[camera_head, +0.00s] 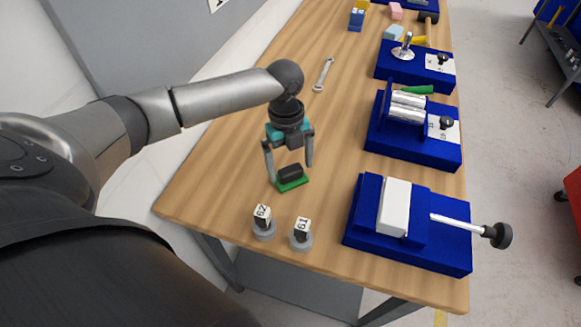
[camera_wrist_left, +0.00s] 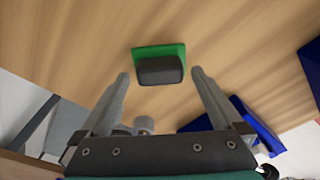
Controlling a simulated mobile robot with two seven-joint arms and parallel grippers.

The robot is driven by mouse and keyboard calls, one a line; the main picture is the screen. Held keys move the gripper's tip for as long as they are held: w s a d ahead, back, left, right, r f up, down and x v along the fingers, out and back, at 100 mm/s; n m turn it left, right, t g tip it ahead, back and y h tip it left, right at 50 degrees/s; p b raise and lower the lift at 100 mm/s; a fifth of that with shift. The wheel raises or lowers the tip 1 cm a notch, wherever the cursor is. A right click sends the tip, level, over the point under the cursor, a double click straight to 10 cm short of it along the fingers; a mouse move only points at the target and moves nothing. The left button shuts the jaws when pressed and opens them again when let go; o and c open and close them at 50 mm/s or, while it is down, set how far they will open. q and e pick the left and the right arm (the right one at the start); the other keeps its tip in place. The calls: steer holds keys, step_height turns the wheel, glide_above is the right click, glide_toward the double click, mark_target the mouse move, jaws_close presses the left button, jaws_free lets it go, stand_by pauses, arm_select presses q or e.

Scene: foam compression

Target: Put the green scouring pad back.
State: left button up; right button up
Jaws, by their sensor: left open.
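The green scouring pad (camera_head: 294,185) lies flat on the wooden table, with a dark grey block-shaped grip on top. It also shows in the left wrist view (camera_wrist_left: 158,50), where the dark block (camera_wrist_left: 160,70) lies between the lines of the two fingers, just beyond their tips. My left gripper (camera_head: 290,172) is open and empty, pointing down over the pad, with one finger to each side. The frames do not show it touching the pad. My right gripper is not in view.
Two small weights marked 62 (camera_head: 263,230) and 61 (camera_head: 301,240) stand near the front edge. A blue press with a white block (camera_head: 394,208) and a blue roller fixture (camera_head: 375,137) line the right side. A wrench (camera_head: 323,75) lies behind; the table's middle is clear.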

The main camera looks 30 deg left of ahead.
arm_select(q)
step_height(320, 180, up, 10)
steer(key=a, duration=0.1)
steer(key=shift+w+r+p, duration=0.25)
steer(key=shift+w+p, duration=0.1)
steer(key=shift+p, duration=0.1)
stand_by(1.2)
